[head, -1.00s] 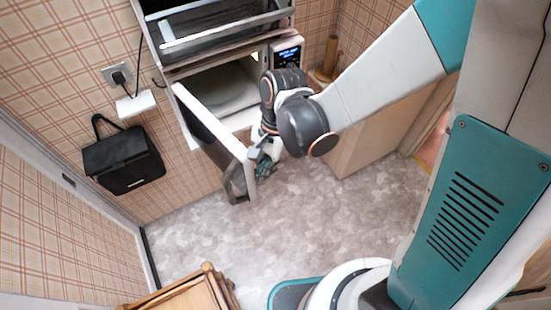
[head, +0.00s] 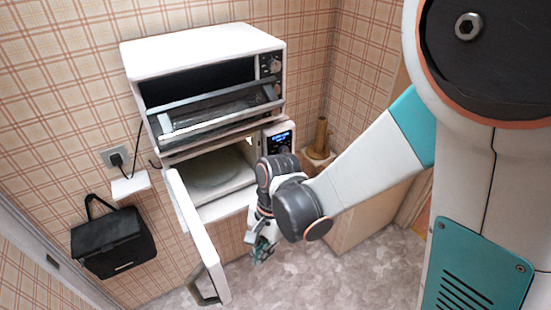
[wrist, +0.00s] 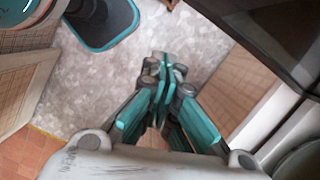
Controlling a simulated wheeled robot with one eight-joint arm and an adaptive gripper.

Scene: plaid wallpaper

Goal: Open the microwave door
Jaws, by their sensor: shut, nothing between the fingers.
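The microwave (head: 278,138) is white, with a lit blue display on its right side, and stands below a toaster oven. Its door (head: 203,248) is swung wide open toward the lower left, and the lit inside with a round plate (head: 218,180) shows. The door's dark handle (head: 205,290) is at its free edge. My gripper (head: 262,252) is shut and empty, to the right of the door and apart from the handle. In the wrist view my gripper (wrist: 163,68) has its fingers together over the floor, and a dark panel, probably the door (wrist: 270,40), is at the upper right.
The white toaster oven (head: 200,55) above has its glass door tilted down. A black bag (head: 112,240) hangs on the wall at left, near an outlet (head: 115,157). A wooden holder (head: 320,138) stands right of the microwave. Grey floor (head: 360,270) is clear around my gripper.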

